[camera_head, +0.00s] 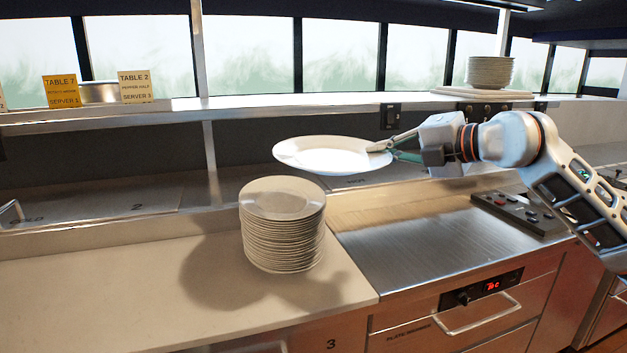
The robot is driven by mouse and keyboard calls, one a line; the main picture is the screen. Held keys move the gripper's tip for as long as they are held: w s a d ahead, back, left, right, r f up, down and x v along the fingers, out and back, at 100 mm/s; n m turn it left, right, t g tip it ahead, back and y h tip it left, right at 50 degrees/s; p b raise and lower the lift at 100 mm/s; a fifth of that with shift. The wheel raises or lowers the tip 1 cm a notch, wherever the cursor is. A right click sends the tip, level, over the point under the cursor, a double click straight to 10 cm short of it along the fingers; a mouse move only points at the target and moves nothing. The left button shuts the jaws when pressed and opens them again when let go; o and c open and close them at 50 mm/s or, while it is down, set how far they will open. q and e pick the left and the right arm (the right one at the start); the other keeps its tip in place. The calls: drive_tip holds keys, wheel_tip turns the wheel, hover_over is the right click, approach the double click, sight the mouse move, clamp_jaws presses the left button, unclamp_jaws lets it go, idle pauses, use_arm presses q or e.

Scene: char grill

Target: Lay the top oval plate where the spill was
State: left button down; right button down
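My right gripper (382,149) comes in from the right and is shut on the right rim of a white oval plate (325,155). The plate is held roughly level in the air, above and a little to the right of a tall stack of oval plates (283,225). The stack stands on the beige counter (130,290) near its right end. The held plate is apart from the stack. No spill can be made out on the visible surfaces. My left gripper is not in view.
A bare steel worktop (425,240) lies right of the stack, with a black control panel (518,212) at its back right. A raised shelf (200,108) runs behind, with order tickets (134,86) and another plate stack (490,72). The counter left of the stack is clear.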

drive_tip(key=s+d+f+n+g, duration=0.1)
drive_tip(key=s+d+f, duration=0.2)
drive_tip(key=s+f, duration=0.5)
drive_tip(key=s+d+f+y, duration=0.1)
drive_tip(key=s+d+f, duration=0.2)
drive_tip(key=s+f, duration=0.6)
drive_tip(key=s+d+f+n+g+y, duration=0.1)
drive_tip(key=s+d+f, duration=0.2)
drive_tip(key=s+f, duration=0.5)
drive_tip(key=shift+s+d+f+n+g, duration=0.2)
drive_tip(key=shift+d+f+n+g, duration=0.15)
drive_tip(key=shift+f, duration=1.2)
drive_tip(key=shift+w+d+f, duration=0.1)
drive_tip(key=shift+d+f, duration=0.5)
drive_tip(key=shift+r, duration=0.1)
drive_tip(key=f, duration=0.2)
drive_tip(key=s+f, duration=0.1)
drive_tip(key=f, duration=0.1)
drive_tip(key=shift+a, duration=0.1)
